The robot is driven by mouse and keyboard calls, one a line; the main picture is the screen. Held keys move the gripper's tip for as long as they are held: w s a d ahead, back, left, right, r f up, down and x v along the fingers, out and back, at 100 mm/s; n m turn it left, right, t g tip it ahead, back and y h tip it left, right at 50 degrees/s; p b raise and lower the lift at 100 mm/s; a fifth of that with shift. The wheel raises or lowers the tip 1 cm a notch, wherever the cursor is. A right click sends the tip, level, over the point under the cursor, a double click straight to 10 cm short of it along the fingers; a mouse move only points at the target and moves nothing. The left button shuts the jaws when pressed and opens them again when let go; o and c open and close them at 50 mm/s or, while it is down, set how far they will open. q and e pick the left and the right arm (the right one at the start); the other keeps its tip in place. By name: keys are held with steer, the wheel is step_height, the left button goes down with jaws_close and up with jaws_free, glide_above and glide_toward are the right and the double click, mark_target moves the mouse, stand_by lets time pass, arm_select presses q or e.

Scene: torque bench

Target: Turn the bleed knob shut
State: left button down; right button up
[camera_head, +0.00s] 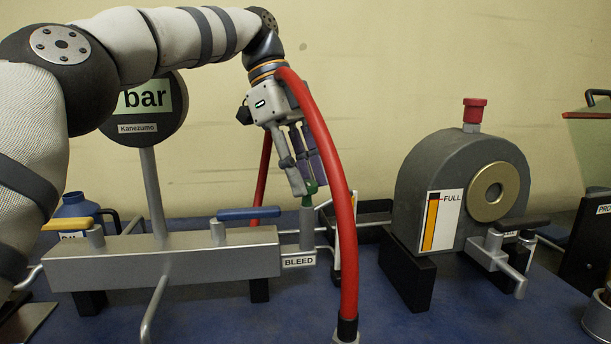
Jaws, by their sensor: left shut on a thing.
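The green bleed knob (308,199) sits on top of a short grey post (306,232) at the right end of the metal manifold. A white label reading BLEED (299,261) is below it. My left gripper (306,185) reaches down from above, and its fingers are closed around the knob. The fingers hide much of the knob, so its turn position cannot be told. My right gripper is not in view.
A red hose (343,225) arches close beside my left gripper. The manifold (190,258) has blue and orange lever handles. A gauge (148,112) reading "bar" stands behind it. A grey round housing (430,180) with a red cap stands to the right.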

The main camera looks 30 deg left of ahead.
arm_select(q)
steer(key=shift+m, duration=0.3)
stand_by(0.4)
steer(key=c, duration=1.3)
jaws_free()
